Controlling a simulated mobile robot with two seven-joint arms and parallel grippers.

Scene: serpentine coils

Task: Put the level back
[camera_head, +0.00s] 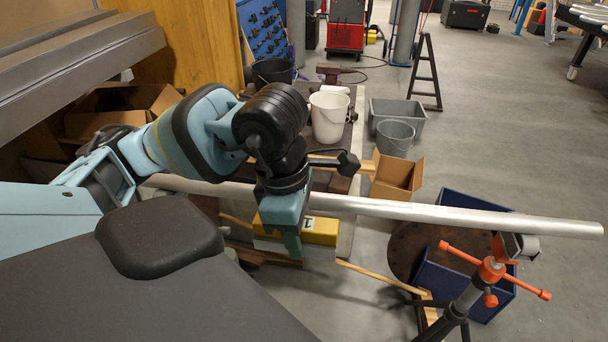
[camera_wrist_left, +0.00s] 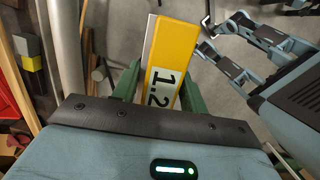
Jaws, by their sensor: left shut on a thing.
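The level (camera_wrist_left: 172,62) is yellow with a pale side and a white "1.2" label, seen in the left wrist view between my green left fingers. In the head view the level (camera_head: 322,231) shows as a yellow block below and beside a long silver pipe (camera_head: 430,211). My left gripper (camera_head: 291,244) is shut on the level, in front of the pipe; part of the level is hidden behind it. My right gripper (camera_wrist_left: 204,37) shows at the upper right of the left wrist view, its fingers apart and empty, beside the level and not touching it.
The pipe rests at its right end on a stand with orange handles (camera_head: 491,270). A blue bin (camera_head: 465,277) stands behind the stand. A white bucket (camera_head: 329,117), a grey bucket (camera_head: 395,137) and an open cardboard box (camera_head: 397,179) are beyond the pipe.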

